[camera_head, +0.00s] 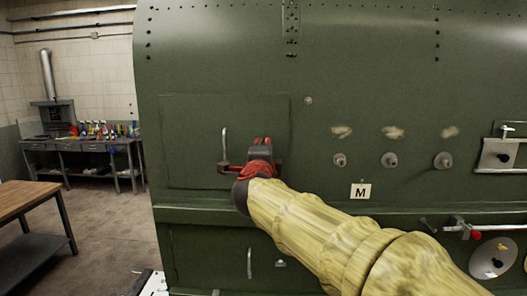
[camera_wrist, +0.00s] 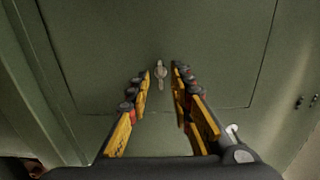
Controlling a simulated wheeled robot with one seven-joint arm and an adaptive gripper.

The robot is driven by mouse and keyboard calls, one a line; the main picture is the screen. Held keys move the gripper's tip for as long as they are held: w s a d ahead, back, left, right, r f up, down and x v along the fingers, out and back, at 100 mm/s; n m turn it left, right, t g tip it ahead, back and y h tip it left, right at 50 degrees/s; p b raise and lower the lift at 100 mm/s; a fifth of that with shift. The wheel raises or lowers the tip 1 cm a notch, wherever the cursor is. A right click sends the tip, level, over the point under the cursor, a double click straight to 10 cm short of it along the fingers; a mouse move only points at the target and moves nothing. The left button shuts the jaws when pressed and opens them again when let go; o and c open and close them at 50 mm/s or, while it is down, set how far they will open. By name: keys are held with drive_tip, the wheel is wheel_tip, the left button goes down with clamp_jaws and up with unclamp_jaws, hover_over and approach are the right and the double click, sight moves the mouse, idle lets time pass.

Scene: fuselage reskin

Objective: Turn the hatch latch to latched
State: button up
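The hatch (camera_head: 205,125) is a closed green rectangular panel flush in the fuselage side, and its face fills much of the wrist view (camera_wrist: 110,50). The hatch latch (camera_wrist: 160,73) is a small metal tab on a round pivot, its long axis nearly upright in the wrist picture. My gripper (camera_wrist: 162,76) is open, with one yellow-and-black finger on each side of the latch. I cannot tell whether either finger touches it. In the head view my gripper (camera_head: 260,150) is at the panel's lower right, and the latch is hidden there.
Several round knobs (camera_head: 389,160) and an M placard (camera_head: 361,191) are to the right. A ledge (camera_head: 195,215) runs below the hatch. A wooden-topped table (camera_head: 25,198) stands at left, with open floor beside it.

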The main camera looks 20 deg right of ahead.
drive_tip(key=shift+s, duration=0.1)
drive_tip(key=v, duration=1.1)
drive_tip(key=shift+s, duration=0.35)
drive_tip(key=shift+a, duration=0.2)
